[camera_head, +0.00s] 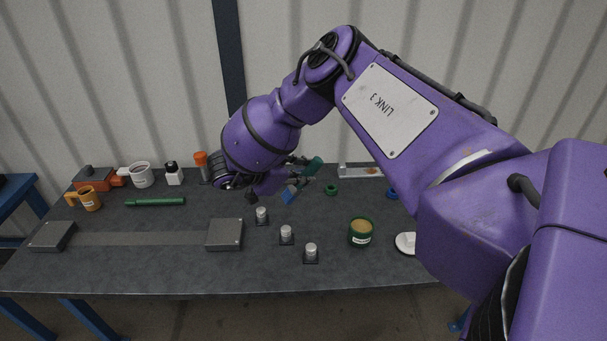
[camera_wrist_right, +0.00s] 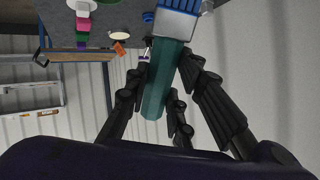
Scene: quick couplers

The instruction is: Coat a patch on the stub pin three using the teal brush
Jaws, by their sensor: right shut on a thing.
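My right gripper (camera_head: 297,178) is shut on the teal brush, above the table's middle. The brush's teal handle (camera_head: 313,166) points up and to the right; its blue end (camera_head: 289,195) points down left. In the right wrist view the teal handle (camera_wrist_right: 161,85) lies between the fingers, with a pale ferrule (camera_wrist_right: 175,24) above it. The brush tip is cut off there. Stub pins stand upright in a slanting row: one at the front (camera_head: 311,250), one in the middle (camera_head: 286,233), one behind (camera_head: 261,214). A dark base (camera_head: 251,196) shows farther back, partly hidden. I cannot read which is three.
A green tub (camera_head: 361,232) with tan contents stands right of the pins. A white round piece (camera_head: 406,243) lies farther right. A grey block (camera_head: 225,235) is left of the pins.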

